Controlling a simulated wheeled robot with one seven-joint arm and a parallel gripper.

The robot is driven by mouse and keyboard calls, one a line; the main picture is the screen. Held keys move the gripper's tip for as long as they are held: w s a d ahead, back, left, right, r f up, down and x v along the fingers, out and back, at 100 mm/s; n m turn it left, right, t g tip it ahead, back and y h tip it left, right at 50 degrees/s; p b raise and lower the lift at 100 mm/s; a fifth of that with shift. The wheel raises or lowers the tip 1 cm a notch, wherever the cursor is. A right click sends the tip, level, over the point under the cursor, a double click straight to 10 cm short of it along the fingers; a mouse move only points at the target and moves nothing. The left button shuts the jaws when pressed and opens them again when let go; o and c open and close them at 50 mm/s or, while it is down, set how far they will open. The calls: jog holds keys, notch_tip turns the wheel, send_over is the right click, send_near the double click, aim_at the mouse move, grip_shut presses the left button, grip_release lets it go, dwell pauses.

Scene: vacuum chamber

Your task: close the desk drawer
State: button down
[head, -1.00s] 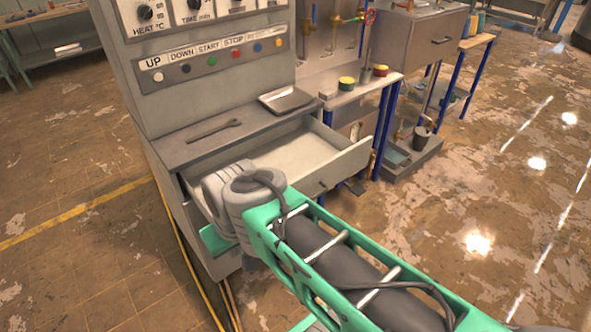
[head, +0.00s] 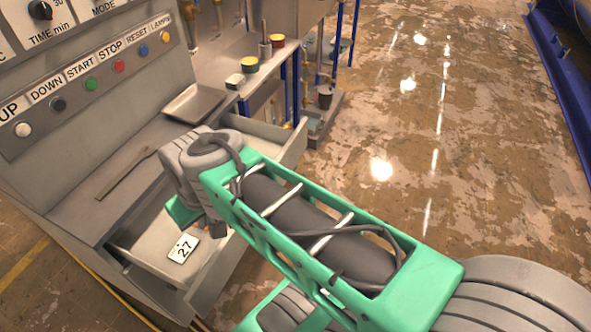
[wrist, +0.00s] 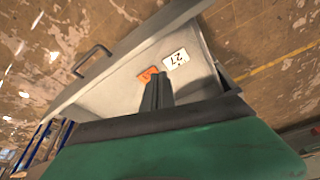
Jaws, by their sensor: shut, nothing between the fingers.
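The desk drawer (head: 212,278) is pulled open below the grey desk top, with its pale inside showing. In the wrist view the drawer (wrist: 110,98) lies under my gripper, and its front panel carries a bar handle (wrist: 93,60). My gripper (wrist: 160,76) is shut and empty, its dark fingers over the inside of the drawer, behind the front panel. I cannot tell whether the fingers touch the drawer. In the head view the fingers are hidden behind my wrist, and my arm covers the middle of the drawer front.
A white tag marked 27 (head: 183,249) and an orange tag (wrist: 147,74) lie in the drawer. A wrench (head: 125,173) and a metal tray (head: 195,103) lie on the desk top. A bench with jars (head: 250,64) stands beyond.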

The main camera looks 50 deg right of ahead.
jog(key=w+d+f+m+t+b, duration=0.1)
jog(key=w+d+f+m+b, duration=0.1)
jog(key=d+f+m+b, duration=0.5)
jog(key=w+d+f+m+t+b, duration=0.15)
jog(key=d+b, duration=0.35)
jog(key=d, duration=0.6)
jog(key=s+d+f+m+h+b, duration=0.1)
jog(key=s+d+m+b, duration=0.15)
jog(key=d, duration=0.45)
jog(key=s+d+f+m+h+b, duration=0.1)
jog(key=s+d+f+b, duration=0.1)
jog(key=s+d+b, duration=0.3)
jog(key=w+d+f, duration=0.2)
jog(key=w+f, duration=0.5)
jog(key=w, duration=0.3)
jog(key=shift+w+f+t, duration=0.15)
jog(key=shift+w+t, duration=0.15)
jog(key=shift+t, duration=0.15)
